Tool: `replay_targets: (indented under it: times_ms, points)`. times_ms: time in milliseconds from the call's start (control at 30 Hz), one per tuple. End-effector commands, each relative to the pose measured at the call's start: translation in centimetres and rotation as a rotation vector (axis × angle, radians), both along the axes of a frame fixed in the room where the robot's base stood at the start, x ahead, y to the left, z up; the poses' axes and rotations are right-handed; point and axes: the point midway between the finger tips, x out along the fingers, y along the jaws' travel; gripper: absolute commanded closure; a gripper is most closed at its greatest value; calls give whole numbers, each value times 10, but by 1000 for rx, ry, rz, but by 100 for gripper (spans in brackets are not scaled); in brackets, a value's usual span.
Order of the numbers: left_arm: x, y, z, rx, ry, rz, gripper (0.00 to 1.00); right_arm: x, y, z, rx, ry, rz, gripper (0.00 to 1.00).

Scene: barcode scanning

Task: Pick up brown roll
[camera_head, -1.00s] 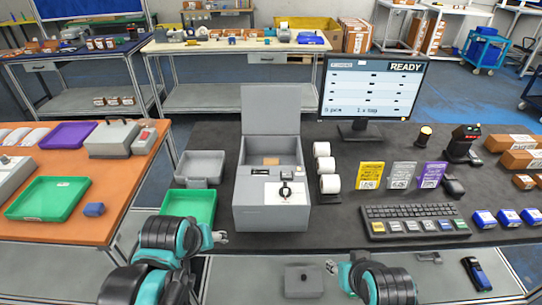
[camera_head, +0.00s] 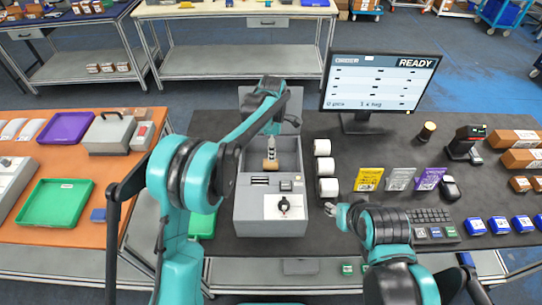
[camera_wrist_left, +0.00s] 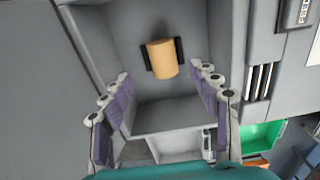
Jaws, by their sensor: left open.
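The brown roll (camera_wrist_left: 163,59) lies on its side inside the open grey printer box, between two dark holders, in the left wrist view. In the head view the roll (camera_head: 270,164) is partly hidden by my left gripper (camera_head: 270,150), which reaches down into the box. In the left wrist view my left gripper (camera_wrist_left: 165,115) is open and empty, its two fingers spread wide, with the roll ahead between and beyond them. My right gripper (camera_head: 333,209) is at the right of the box, low over the table's front; its fingers are too small to judge.
The grey printer box (camera_head: 247,214) has its lid (camera_head: 247,99) raised at the back. White rolls (camera_head: 328,187) stand just right of it. A monitor (camera_head: 376,84), keyboard (camera_head: 430,216) and colored cards are further right. A green tray (camera_head: 203,222) is at the left.

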Motion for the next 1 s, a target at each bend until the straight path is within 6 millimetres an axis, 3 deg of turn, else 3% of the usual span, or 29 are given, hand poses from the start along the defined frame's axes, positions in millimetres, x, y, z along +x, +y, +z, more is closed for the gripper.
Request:
replay_targets:
  times_ms: [367,600,833,867,1000]
  points:
    - [-1,3,-40,0,1,6,39,0,0,-10,0,0,0,60]
    - [-2,6,-75,0,1,5,39,0,0,-20,0,0,0,60]
    - [-3,6,-78,0,1,5,39,0,0,-19,0,0,0,60]
    - [-3,6,-77,0,1,5,42,0,0,-19,0,0,0,60]
    - [-3,6,-77,0,1,5,79,0,0,-19,0,0,0,60]
